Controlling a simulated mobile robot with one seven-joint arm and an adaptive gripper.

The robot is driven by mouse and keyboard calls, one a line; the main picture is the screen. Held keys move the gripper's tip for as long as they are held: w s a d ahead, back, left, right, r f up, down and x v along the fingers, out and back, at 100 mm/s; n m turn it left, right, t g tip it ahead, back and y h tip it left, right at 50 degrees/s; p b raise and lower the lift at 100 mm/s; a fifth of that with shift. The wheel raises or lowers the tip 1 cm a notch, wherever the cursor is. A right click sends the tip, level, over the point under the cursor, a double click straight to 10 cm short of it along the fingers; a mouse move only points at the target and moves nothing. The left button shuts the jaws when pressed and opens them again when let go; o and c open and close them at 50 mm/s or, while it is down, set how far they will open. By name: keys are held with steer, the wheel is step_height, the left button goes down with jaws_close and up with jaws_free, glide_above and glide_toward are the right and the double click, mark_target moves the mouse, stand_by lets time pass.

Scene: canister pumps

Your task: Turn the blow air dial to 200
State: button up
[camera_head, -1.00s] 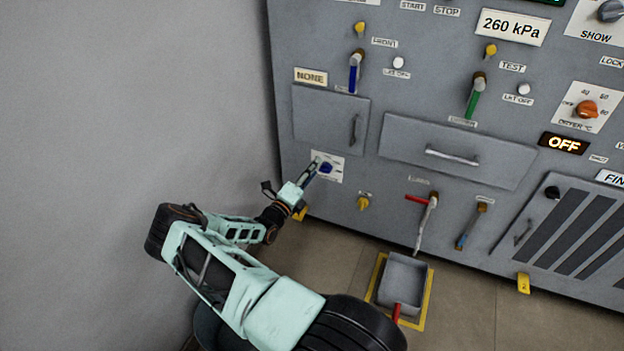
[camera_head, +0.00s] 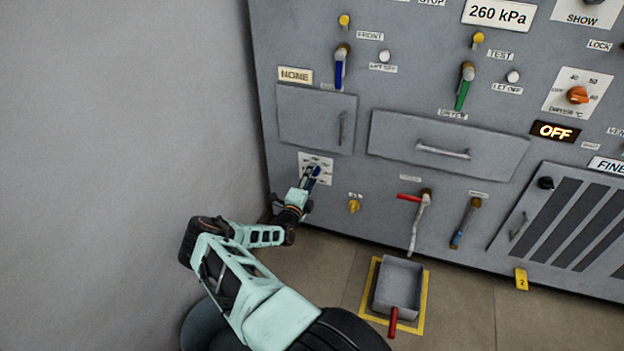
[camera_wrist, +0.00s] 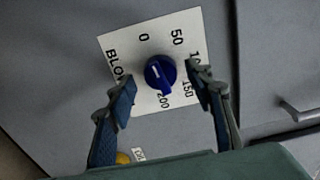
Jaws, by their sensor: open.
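The blow air dial is a round dark blue knob (camera_wrist: 160,71) on a white plate (camera_wrist: 125,50) marked BLOW, 0, 50, 150 and 200; another number is partly hidden by a finger. A small white mark shows on the knob's face, left of centre; the knob's lower end extends towards 200. I cannot tell the exact setting. My gripper (camera_wrist: 160,82) is open, one finger on each side of the knob, with visible gaps. In the head view my gripper (camera_head: 308,180) is at the dial plate (camera_head: 322,160) and partly hides the knob (camera_head: 315,171).
A yellow knob (camera_head: 354,206) sits right of the dial, low on the panel. A door with a handle (camera_head: 343,128) is above it. A plain wall (camera_head: 120,120) is on the left.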

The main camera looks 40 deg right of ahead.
steer(key=shift+w+d, duration=0.2)
steer(key=shift+d, duration=0.15)
steer(key=shift+c, duration=0.5)
steer(key=c, duration=1.1)
steer(key=shift+o, duration=0.2)
